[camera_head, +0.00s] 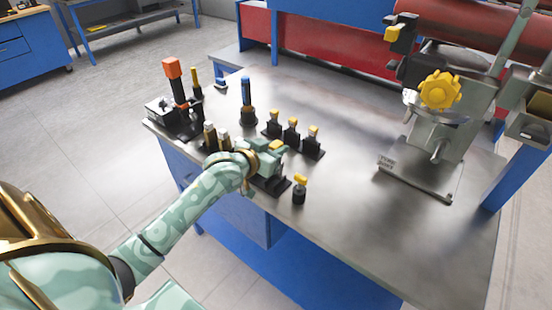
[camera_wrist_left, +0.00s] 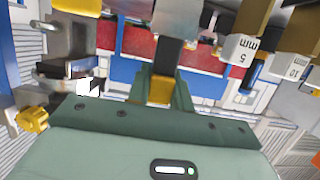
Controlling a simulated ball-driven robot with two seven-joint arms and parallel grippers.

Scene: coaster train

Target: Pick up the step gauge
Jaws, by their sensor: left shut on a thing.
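The step gauge, which I take to be the piece with a yellow top (camera_head: 276,145), is at the tip of my left gripper (camera_head: 264,153). In the left wrist view its yellow end (camera_wrist_left: 160,89) sits between my dark green fingers, with a black stem beyond it. My left gripper is shut on it. The gripper hides most of the gauge, and I cannot tell whether it touches its stand. My right gripper is in neither view.
Blocks marked 5 mm (camera_wrist_left: 240,50) and 10 mm (camera_wrist_left: 297,67) stand close by. Several small gauges (camera_head: 292,130) stand behind the gripper, and a yellow-topped piece (camera_head: 299,190) stands in front. A machine with a yellow knob (camera_head: 440,91) is at right. The bench middle (camera_head: 350,110) is clear.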

